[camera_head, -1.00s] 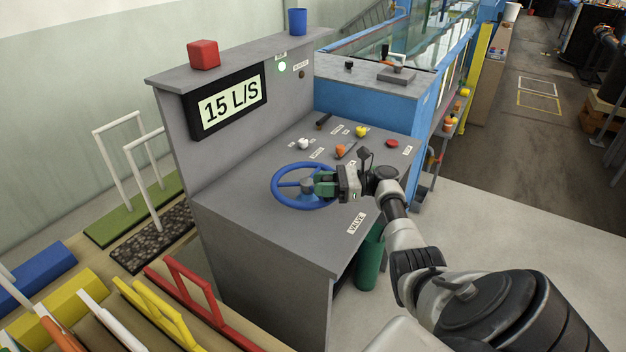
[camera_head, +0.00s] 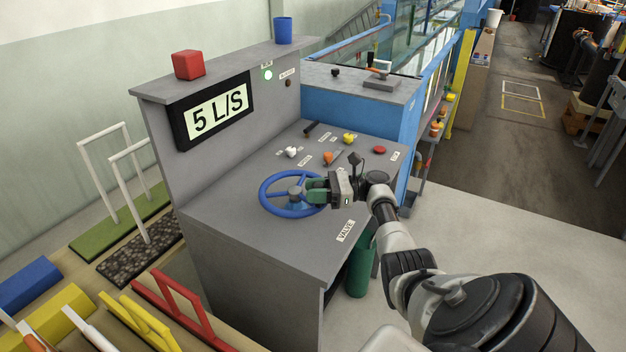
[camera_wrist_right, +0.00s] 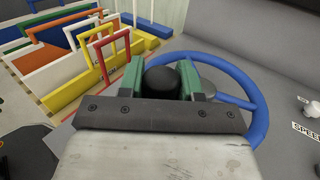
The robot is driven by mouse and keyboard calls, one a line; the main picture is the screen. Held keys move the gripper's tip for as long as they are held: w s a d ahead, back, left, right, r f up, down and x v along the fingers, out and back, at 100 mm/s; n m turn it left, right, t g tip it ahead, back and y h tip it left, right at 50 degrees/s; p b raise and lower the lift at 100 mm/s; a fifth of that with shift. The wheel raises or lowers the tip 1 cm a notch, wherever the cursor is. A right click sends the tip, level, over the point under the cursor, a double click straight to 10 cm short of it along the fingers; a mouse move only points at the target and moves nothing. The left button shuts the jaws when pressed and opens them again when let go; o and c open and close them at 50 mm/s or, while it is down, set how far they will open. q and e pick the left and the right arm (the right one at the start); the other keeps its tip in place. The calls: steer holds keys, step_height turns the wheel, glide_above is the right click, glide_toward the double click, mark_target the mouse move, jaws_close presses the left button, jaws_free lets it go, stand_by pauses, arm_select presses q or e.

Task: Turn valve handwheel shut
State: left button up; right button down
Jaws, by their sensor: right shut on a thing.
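The blue valve handwheel (camera_head: 268,208) lies on the grey console top, beside the VALVE label (camera_head: 346,231). In the right wrist view the blue rim (camera_wrist_right: 262,120) curves around behind my gripper. My right gripper (camera_head: 314,189) is at the wheel's right side, its green fingers shut on the wheel. In the right wrist view the green fingers (camera_wrist_right: 172,80) stand on both sides of a dark round knob (camera_wrist_right: 161,82), which hides part of the wheel. The display (camera_head: 216,110) reads 5 L/S. My left gripper is out of view.
The console (camera_head: 300,245) carries white, orange and yellow knobs, a red button (camera_head: 379,149) and a black lever. A lit green lamp (camera_head: 267,75) is on its panel. A red block (camera_head: 188,65) and blue cup (camera_head: 283,31) stand on top. Coloured frames crowd the lower left.

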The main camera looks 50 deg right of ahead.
steer(key=shift+s+f, duration=0.15)
steer(key=shift+f, duration=0.2)
steer(key=c, duration=1)
jaws_free()
steer(key=shift+s, duration=0.15)
steer(key=shift+o, duration=1.1)
steer(key=shift+s+d+r, duration=0.1)
steer(key=shift+s+r, duration=0.05)
steer(key=shift+r, duration=0.15)
